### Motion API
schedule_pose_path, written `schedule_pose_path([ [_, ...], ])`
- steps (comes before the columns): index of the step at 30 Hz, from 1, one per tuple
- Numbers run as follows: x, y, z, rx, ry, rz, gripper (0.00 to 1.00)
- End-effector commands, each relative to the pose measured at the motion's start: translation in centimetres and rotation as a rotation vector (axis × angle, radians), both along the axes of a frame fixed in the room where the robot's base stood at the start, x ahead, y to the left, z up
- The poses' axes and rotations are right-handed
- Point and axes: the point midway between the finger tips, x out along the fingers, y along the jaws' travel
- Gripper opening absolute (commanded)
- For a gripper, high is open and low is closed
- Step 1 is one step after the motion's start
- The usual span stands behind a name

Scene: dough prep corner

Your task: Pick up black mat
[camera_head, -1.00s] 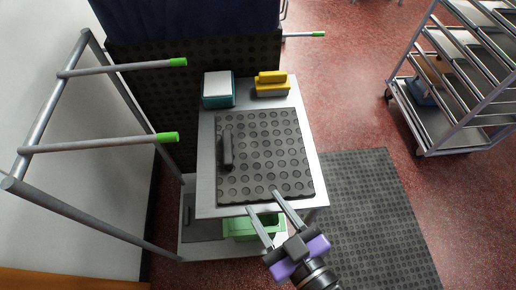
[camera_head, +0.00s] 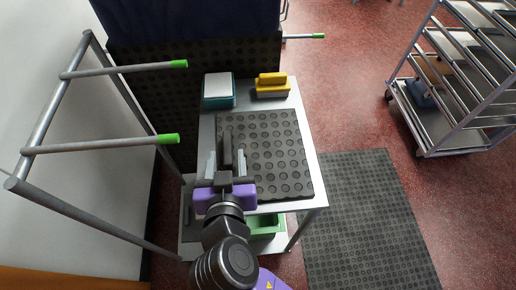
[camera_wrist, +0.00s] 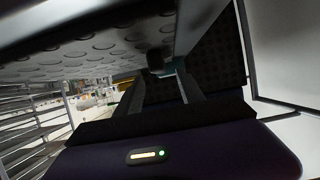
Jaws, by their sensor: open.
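The black mat (camera_head: 275,150), dark grey with rows of round studs, lies flat on the top of a small light table. Its upright dark handle (camera_head: 225,140) stands near the mat's left edge. My gripper (camera_head: 226,162) is open at the near end of this handle, with one finger to each side of it in the head view. In the wrist view the studded mat (camera_wrist: 85,55) fills the upper left. A dark block, apparently the handle (camera_wrist: 155,60), shows just beyond and between my open fingers (camera_wrist: 158,90). I cannot tell whether the fingers touch it.
A teal box with a white top (camera_head: 218,90) and a yellow block (camera_head: 271,86) stand behind the mat on the table (camera_head: 207,125). A green bin (camera_head: 265,224) sits on the lower shelf. A metal frame with green-tipped bars (camera_head: 100,145) stands close left. A rack (camera_head: 460,90) is far right.

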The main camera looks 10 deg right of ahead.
Motion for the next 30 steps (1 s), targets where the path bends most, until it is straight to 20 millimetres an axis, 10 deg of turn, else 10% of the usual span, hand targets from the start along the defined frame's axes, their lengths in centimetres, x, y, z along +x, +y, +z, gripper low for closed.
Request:
schedule_pose_path([
  [20,5.0,-0.2,-2.2,0.000,0.001,0.002,0.45],
  [30,4.9,-0.2,-2.2,0.000,0.001,0.002,0.00],
])
